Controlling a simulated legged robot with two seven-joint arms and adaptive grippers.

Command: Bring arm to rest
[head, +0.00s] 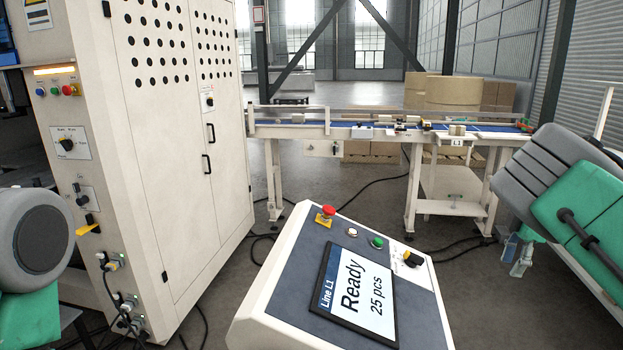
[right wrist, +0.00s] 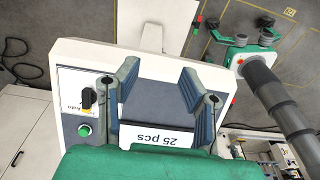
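My right gripper (head: 514,258) hangs below my right arm at the right of the head view, clear of the control console (head: 268,297). In the right wrist view its two blue-padded fingers (right wrist: 160,98) are spread apart with nothing between them. The console lies beyond them there, its screen partly hidden. My left gripper is outside the head view, where only my grey and green left arm shows at the left edge. A green gripper at the end of a grey arm, my left one (right wrist: 240,32), shows in the right wrist view with fingers spread and nothing held.
The console's screen (head: 352,292) reads "Line L1 Ready 25 pcs". A red button (head: 327,211), a green button (head: 376,242) and a black knob (head: 412,259) sit above it. A tall cream cabinet (head: 180,150) stands left. A blue-belt conveyor (head: 345,131) runs behind. Cables lie on the floor.

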